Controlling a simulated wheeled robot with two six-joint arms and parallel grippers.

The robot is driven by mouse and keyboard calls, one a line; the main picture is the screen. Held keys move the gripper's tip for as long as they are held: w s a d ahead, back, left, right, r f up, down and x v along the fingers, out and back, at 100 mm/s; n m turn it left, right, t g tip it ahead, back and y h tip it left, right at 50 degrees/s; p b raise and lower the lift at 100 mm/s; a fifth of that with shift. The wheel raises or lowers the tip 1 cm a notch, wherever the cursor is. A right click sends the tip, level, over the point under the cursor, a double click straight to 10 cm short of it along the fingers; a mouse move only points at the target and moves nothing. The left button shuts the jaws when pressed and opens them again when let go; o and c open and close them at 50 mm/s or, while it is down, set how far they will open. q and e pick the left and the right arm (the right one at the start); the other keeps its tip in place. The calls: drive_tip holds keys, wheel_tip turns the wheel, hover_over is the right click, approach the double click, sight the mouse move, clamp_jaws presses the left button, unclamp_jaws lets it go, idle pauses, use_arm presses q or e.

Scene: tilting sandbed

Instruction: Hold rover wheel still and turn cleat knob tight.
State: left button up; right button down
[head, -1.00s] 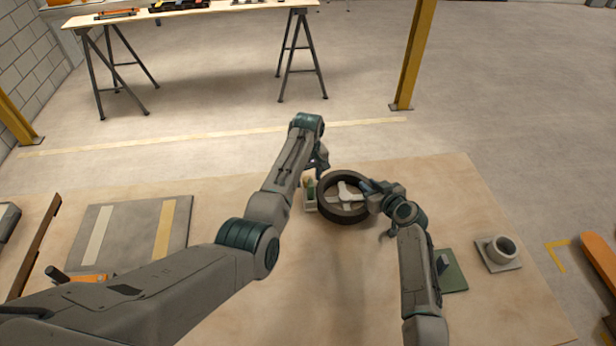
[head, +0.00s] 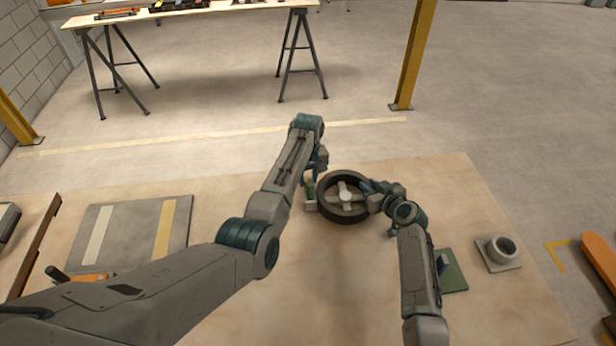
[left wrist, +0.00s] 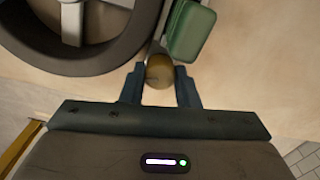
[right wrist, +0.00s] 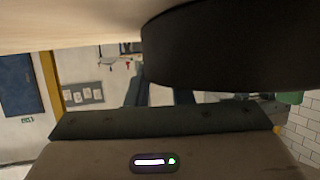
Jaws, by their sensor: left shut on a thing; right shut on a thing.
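The rover wheel (head: 345,219) is a dark ring with pale spokes and a hub, on the bench in the head view. It also shows at upper left in the left wrist view (left wrist: 98,62). My left gripper (left wrist: 160,88) is shut on a round brass-coloured cleat knob (left wrist: 160,70) beside the wheel's rim. A green block (left wrist: 191,30) sits close beyond the knob. My right gripper (head: 369,188) is shut on the wheel's right side. In the right wrist view the dark rim (right wrist: 225,45) hides most of its fingers.
A grey panel (head: 128,235) with pale and yellow stripes lies at left on the bench. A green plate (head: 453,272) and a round socket on a square base (head: 499,250) are at right. The bench front is largely clear. A trestle table (head: 195,12) stands behind.

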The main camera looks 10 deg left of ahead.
use_arm(q)
drive_tip(key=m, duration=0.6)
use_arm(e)
drive_tip(key=shift+s+f, duration=0.1)
drive_tip(key=shift+f, duration=0.15)
use_arm(q)
drive_tip(key=m, duration=0.4)
drive_tip(key=shift+m, duration=0.4)
drive_tip(key=shift+d, duration=0.1)
drive_tip(key=o, duration=1)
use_arm(e)
drive_tip(key=shift+a, duration=0.1)
